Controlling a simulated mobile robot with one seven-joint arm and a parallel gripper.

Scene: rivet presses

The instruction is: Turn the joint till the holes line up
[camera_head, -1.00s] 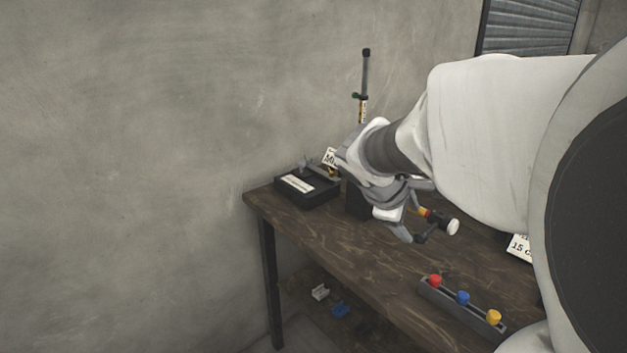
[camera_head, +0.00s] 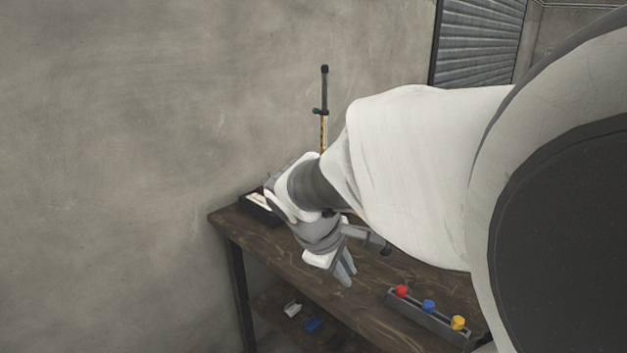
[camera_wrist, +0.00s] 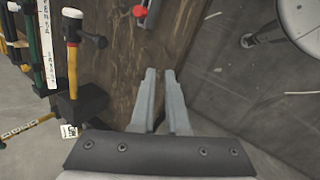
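My gripper (camera_head: 345,277) points down over the front edge of the wooden table in the head view. In the wrist view its two fingers (camera_wrist: 160,74) are a narrow gap apart, with only table wood between them, so it is open and empty. I cannot make out a joint with holes in either view; my arm covers the middle of the table in the head view. A hammer (camera_wrist: 72,60) with a red and yellow handle stands by a black block (camera_wrist: 80,104), left of the fingers in the wrist view.
A grey rack (camera_head: 430,321) with red (camera_head: 401,291), blue (camera_head: 428,306) and yellow (camera_head: 458,322) knobs lies right of my gripper. A tall dark post (camera_head: 324,90) rises behind my arm. A black tray (camera_head: 260,208) is partly hidden. Small parts lie below the table.

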